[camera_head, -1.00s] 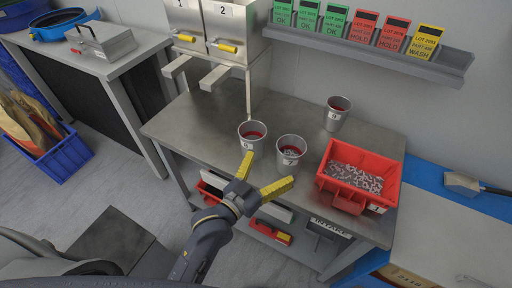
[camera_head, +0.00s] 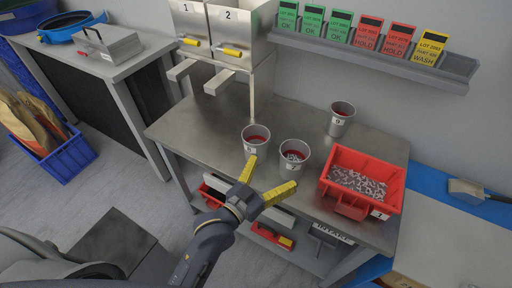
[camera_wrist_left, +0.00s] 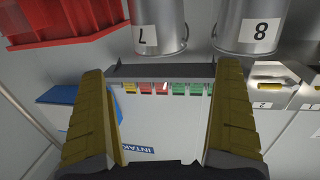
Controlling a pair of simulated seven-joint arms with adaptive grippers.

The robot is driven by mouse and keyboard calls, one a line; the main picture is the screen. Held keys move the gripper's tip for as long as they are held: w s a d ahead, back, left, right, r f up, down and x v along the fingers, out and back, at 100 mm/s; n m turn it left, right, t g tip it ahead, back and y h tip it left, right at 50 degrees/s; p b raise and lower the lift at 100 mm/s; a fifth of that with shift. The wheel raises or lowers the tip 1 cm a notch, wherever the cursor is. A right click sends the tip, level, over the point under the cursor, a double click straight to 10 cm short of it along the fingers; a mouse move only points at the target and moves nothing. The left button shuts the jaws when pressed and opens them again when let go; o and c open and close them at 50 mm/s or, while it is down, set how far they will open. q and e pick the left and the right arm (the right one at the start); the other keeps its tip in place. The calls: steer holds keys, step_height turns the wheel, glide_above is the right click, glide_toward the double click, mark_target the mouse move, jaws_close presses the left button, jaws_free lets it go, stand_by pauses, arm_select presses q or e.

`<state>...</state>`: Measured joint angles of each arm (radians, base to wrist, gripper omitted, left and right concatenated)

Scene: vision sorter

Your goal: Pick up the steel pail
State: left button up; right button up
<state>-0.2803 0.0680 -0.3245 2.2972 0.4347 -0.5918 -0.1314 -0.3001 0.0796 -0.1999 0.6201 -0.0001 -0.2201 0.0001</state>
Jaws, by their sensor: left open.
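Three steel pails with red inside stand on the metal bench. The pail marked 8 (camera_head: 255,142) is on the left, the pail marked 7 (camera_head: 294,159) is just right of it, and a third pail (camera_head: 340,119) stands farther back. The pail marked 7 holds small grey parts. My left gripper (camera_head: 271,172) is open and empty, at the bench's front edge in front of the two nearer pails. In the left wrist view the lower parts of pail 7 (camera_wrist_left: 159,28) and pail 8 (camera_wrist_left: 252,27) show beyond the open fingers. My right gripper is not in view.
A red bin (camera_head: 361,181) of small parts sits right of the pails. Grey hoppers with yellow handles (camera_head: 230,51) stand at the bench's back left. A card rail (camera_head: 375,57) runs along the wall. The bench left of pail 8 is clear.

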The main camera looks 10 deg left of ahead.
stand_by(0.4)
arm_select(q)
steer(key=s+a+f+m+g, duration=0.1)
steer(key=a+f, duration=0.2)
steer(key=a, duration=0.9)
glide_toward(264, 128)
steer(key=shift+n+t, duration=0.4)
steer(key=x, duration=0.3)
steer(key=f+x, duration=0.1)
steer(key=x, duration=0.1)
steer(key=shift+w+d, duration=0.2)
steer(key=shift+d, duration=0.05)
steer(key=c, duration=1.6)
steer(key=shift+o, duration=0.2)
steer(key=shift+r, duration=0.1)
